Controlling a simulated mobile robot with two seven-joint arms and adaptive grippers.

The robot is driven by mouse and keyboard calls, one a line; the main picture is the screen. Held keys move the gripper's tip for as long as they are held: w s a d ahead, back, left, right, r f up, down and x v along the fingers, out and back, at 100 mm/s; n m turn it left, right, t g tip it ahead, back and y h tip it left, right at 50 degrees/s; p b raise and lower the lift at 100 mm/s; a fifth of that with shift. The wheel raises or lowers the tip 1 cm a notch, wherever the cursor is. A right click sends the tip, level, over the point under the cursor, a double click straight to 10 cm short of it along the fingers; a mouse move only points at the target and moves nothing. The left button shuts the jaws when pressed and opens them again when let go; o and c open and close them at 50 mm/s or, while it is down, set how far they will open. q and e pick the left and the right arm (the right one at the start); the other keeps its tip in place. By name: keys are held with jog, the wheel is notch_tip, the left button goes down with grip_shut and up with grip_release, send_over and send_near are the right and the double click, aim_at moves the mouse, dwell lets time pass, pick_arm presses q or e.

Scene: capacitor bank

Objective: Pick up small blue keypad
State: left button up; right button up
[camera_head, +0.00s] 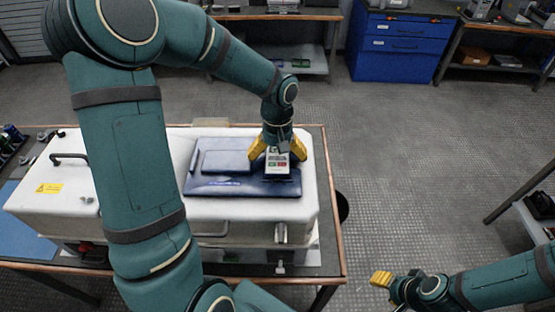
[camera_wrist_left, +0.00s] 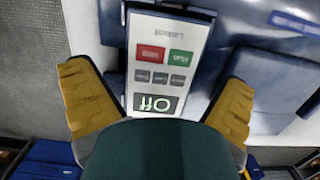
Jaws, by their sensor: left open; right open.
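The small keypad (camera_head: 277,162) sits at the right end of a dark blue panel on the white cabinet. Its face is pale, with a red and a green button, grey buttons and a display reading "Off"; its side looks dark blue. In the left wrist view the keypad (camera_wrist_left: 160,62) appears upside down between my fingers. My left gripper (camera_head: 278,153) is open, with one yellow finger on each side of the keypad and visible gaps between. Whether it touches the keypad is unclear. My right gripper (camera_head: 383,279) is open and empty at the lower right, away from the cabinet.
The white cabinet (camera_head: 40,200) stands on a copper-edged table. The dark blue panel (camera_head: 212,188) carries a raised flat block (camera_head: 226,161) left of the keypad. A blue drawer unit (camera_head: 400,45) stands at the back.

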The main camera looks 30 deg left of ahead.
pick_arm(q)
jog(key=shift+f+b, duration=0.3)
jog(key=shift+f, duration=0.05)
dwell(0.5)
jog(key=c, duration=1.3)
